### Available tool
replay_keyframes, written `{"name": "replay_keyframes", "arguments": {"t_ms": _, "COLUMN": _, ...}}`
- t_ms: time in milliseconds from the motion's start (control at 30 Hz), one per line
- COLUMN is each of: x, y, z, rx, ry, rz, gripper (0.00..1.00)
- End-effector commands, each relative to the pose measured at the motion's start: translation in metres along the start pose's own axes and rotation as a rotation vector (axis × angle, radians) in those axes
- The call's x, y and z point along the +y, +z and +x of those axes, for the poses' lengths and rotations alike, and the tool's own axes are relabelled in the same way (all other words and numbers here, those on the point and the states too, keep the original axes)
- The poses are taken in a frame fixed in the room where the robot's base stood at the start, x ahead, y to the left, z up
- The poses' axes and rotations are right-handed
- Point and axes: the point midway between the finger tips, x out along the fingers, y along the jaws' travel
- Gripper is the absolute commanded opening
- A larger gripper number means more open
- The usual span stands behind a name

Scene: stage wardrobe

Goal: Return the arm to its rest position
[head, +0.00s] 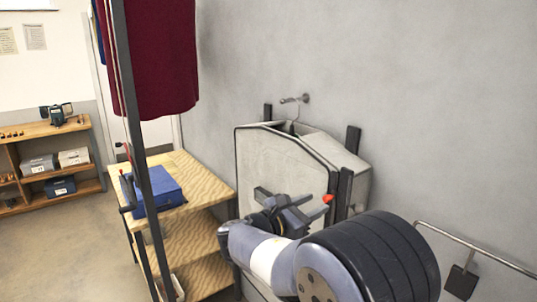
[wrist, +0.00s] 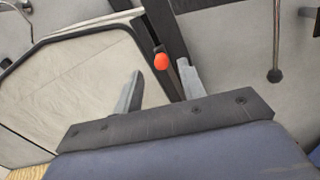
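My arm (head: 262,255) reaches forward from the lower right in the head view. My gripper (head: 284,196) is in front of a pale panelled case with dark edging (head: 275,165). In the wrist view my gripper (wrist: 160,82) has its two grey fingers apart, with nothing held between them. A small orange-red knob (wrist: 160,62) on a dark stalk shows between and beyond the fingertips. In the head view the knob (head: 327,198) is just right of the fingers. I cannot tell how far the fingers are from the case.
A wooden shelf unit (head: 190,172) with a blue case (head: 158,191) stands left of my arm. A dark post (head: 138,140) and hanging maroon cloth (head: 160,55) are nearer. A wall hook (head: 303,98) and a rail (head: 480,250) are on the grey wall. Floor is open at left.

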Motion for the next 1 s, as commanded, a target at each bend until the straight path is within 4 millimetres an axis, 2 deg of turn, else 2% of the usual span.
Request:
{"name": "replay_keyframes", "arguments": {"t_ms": 33, "x": -0.001, "y": 0.003, "z": 0.011, "rx": 0.0, "ry": -0.005, "rz": -0.002, "gripper": 0.39}}
{"name": "replay_keyframes", "arguments": {"t_ms": 200, "x": -0.001, "y": 0.002, "z": 0.04, "rx": 0.001, "ry": -0.004, "rz": -0.002, "gripper": 0.39}}
{"name": "replay_keyframes", "arguments": {"t_ms": 367, "x": -0.001, "y": 0.001, "z": 0.056, "rx": 0.001, "ry": -0.003, "rz": -0.002, "gripper": 0.39}}
{"name": "replay_keyframes", "arguments": {"t_ms": 433, "x": -0.002, "y": -0.006, "z": 0.055, "rx": 0.001, "ry": -0.001, "rz": -0.003, "gripper": 0.39}}
{"name": "replay_keyframes", "arguments": {"t_ms": 567, "x": -0.002, "y": -0.008, "z": 0.055, "rx": 0.001, "ry": -0.001, "rz": -0.001, "gripper": 0.39}}
{"name": "replay_keyframes", "arguments": {"t_ms": 867, "x": -0.001, "y": -0.006, "z": 0.054, "rx": 0.001, "ry": 0.0, "rz": -0.001, "gripper": 0.39}}
{"name": "replay_keyframes", "arguments": {"t_ms": 1000, "x": 0.001, "y": 0.001, "z": 0.046, "rx": 0.002, "ry": 0.002, "rz": 0.001, "gripper": 0.39}}
